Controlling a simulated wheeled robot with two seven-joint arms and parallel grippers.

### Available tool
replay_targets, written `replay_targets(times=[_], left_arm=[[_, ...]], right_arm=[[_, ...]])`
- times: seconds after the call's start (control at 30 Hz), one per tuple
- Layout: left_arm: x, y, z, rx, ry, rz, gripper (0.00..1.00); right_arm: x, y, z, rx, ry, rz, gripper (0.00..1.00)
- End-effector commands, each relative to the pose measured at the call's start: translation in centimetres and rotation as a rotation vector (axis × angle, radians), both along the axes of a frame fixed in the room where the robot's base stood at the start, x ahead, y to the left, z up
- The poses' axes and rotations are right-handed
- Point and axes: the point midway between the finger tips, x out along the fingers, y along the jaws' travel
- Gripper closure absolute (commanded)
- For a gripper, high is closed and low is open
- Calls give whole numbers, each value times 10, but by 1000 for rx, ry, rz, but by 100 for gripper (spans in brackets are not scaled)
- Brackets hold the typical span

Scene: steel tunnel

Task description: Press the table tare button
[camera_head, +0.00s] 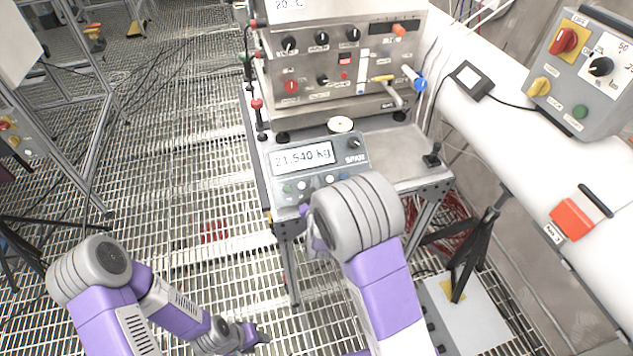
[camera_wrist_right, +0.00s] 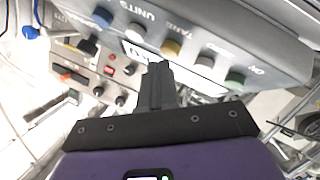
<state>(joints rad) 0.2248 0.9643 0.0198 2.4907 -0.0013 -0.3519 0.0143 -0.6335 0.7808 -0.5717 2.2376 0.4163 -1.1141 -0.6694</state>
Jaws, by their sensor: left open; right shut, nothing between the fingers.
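The weighing panel (camera_head: 318,165) reads 21.540 kg and stands on the steel table (camera_head: 405,150). Its button row shows in the right wrist view, with a yellow button (camera_wrist_right: 171,48) beside the TARE label, between a white button (camera_wrist_right: 136,31) and a grey button (camera_wrist_right: 206,59). My right gripper (camera_wrist_right: 158,72) is shut and empty, its tips in front of the row and overlapping the panel's lower edge. I cannot tell whether they touch it. In the head view my right wrist hides this gripper. My left gripper (camera_head: 257,338) is open, low over the floor grating, away from the panel.
A control box with knobs and valves (camera_head: 335,65) stands behind the panel. A white round pan (camera_head: 340,124) lies between them. A white pipe (camera_head: 530,130) runs along the right, carrying a grey switch box (camera_head: 590,70). Open grating lies to the left.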

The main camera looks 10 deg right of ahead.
Motion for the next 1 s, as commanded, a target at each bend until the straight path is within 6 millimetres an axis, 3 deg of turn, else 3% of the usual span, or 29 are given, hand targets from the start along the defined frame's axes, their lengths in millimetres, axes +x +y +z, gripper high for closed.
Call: replay_targets(times=[1.0], left_arm=[[0,0,-8,0,0,0,57]], right_arm=[[5,0,-8,0,1,-1,100]])
